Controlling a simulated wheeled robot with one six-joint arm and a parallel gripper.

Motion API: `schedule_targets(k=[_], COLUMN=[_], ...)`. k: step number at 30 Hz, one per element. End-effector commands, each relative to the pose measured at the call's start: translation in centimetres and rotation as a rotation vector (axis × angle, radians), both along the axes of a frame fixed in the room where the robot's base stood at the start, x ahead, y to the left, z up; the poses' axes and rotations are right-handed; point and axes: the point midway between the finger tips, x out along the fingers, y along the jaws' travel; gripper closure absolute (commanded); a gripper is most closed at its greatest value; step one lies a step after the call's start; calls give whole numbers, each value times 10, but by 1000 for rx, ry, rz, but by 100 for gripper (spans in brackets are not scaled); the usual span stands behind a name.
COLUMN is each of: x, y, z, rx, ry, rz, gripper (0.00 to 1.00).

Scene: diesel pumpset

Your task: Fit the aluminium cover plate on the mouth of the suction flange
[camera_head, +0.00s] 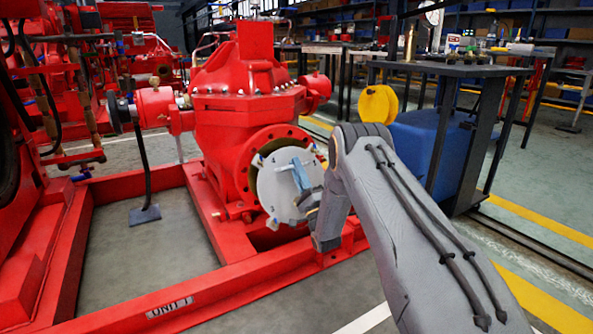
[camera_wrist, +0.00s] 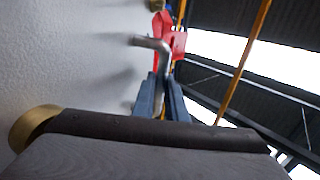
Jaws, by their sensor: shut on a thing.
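The round grey aluminium cover plate (camera_head: 273,189) stands upright in front of the red suction flange (camera_head: 246,165) of the pump. The flange rim shows around the plate's left and upper edge. I cannot tell whether the plate touches the flange face. In the wrist view the plate (camera_wrist: 70,55) is the broad pale surface at left, with a bent metal handle (camera_wrist: 150,42) standing off it. My gripper (camera_wrist: 159,85) is shut on this handle with its blue-grey fingers. In the head view my gripper (camera_head: 301,176) covers part of the plate. The flange mouth is hidden behind the plate.
The red pump casing (camera_head: 245,105) rises above the flange. A red base frame (camera_head: 185,287) runs below and in front. A dark workbench (camera_head: 450,70) and a blue container (camera_head: 420,145) stand to the right. Open floor lies right of the frame.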

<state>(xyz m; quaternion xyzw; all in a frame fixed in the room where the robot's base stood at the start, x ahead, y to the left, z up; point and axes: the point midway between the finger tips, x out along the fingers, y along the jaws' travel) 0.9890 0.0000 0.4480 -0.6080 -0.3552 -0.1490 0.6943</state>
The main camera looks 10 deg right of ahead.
Motion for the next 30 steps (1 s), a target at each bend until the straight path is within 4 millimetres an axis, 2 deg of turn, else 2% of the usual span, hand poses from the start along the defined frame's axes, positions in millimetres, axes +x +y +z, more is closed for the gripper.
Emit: schedule_targets(k=[1, 30], x=[1, 2], y=[0, 0], z=[5, 6], rx=[2, 22], ry=[-16, -74], rz=[0, 0], gripper=[100, 100])
